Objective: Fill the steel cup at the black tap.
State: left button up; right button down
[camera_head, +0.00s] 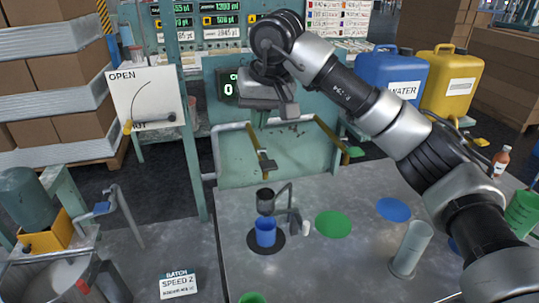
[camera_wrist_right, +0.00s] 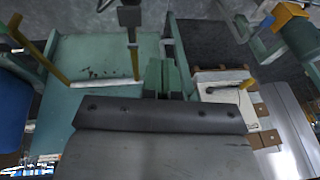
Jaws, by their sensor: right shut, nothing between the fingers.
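A tall grey cylinder (camera_head: 410,249), which looks like the steel cup, stands upright on the right part of the grey bench. The dark tap (camera_head: 265,203) stands near the bench middle, with a blue cup (camera_head: 266,232) directly under it on a black disc (camera_head: 283,243). My right gripper (camera_head: 290,109) is shut and empty. In the head view it is raised in front of the teal panel, well above the tap and away from the grey cylinder. In the right wrist view neither the tap nor either cup can be made out. My left gripper is not in view.
A green disc (camera_head: 333,224) and a blue disc (camera_head: 393,209) lie on the bench. Yellow-handled levers (camera_head: 325,130) project from the teal panel (camera_head: 220,165). Green containers (camera_head: 522,213) stand at the far right. Blue and yellow canisters (camera_head: 450,80) stand behind my right arm.

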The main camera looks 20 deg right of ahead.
aim_at(268, 164)
jog(key=d+r+h, duration=0.1)
jog(key=d+r, duration=0.1)
jog(key=d, duration=0.1)
jog(key=shift+r+h, duration=0.1)
jog(key=shift+h, duration=0.3)
jog(key=shift+w, duration=0.1)
jog(key=p+x, duration=0.1)
jog(key=x, duration=0.3)
jog(key=p+x, duration=0.1)
jog(key=x, duration=0.3)
jog(key=p+x, duration=0.1)
jog(key=x, duration=0.3)
jog(key=shift+s+f+p, duration=0.3)
jog(key=shift+f+p, duration=0.05)
jog(key=shift+p, duration=0.05)
jog(key=shift+f, duration=0.7)
